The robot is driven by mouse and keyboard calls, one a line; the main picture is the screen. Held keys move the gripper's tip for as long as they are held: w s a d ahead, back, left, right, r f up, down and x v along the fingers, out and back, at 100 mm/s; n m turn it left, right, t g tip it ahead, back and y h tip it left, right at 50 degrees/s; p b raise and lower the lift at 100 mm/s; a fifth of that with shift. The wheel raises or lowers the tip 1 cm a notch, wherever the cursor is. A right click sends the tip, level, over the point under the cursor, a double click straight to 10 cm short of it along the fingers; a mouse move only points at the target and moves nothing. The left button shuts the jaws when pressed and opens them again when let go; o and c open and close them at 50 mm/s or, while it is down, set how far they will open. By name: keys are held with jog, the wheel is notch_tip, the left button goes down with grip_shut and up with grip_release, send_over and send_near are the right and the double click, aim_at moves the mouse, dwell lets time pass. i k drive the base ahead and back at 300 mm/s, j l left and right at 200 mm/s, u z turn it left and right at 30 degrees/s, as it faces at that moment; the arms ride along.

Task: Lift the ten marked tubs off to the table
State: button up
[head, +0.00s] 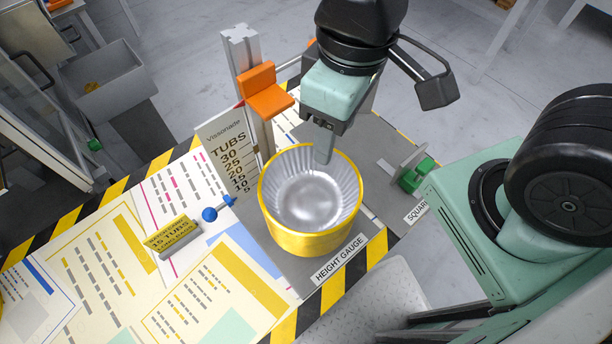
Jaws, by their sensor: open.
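A yellow-rimmed tub or nested stack of tubs (308,243) with a silver, fluted inside stands upright on the grey plate labelled HEIGHT GAUGE. Only the top tub's inside shows, so I cannot tell how many are nested or see a mark. My gripper (326,150) is open over the far rim. One grey finger points down at the far wall of the tub; the other finger is hidden. I cannot tell whether the visible finger touches the wall. The table (150,290) has a striped edge and printed sheets on it.
A metal post with an orange block (265,92) stands behind the tubs, beside a TUBS scale board (228,150). A blue ball-ended part (210,214) and a "15 TUBS" block (172,240) lie left. A green-and-grey square fixture (415,172) stands right. Front-left table has only papers.

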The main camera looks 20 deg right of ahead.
aim_at(307, 201)
jog(key=k+j+u, duration=0.6)
jog(key=k+j, duration=0.15)
jog(key=j, duration=0.25)
jog(key=l, duration=0.4)
jog(key=k+z, duration=0.05)
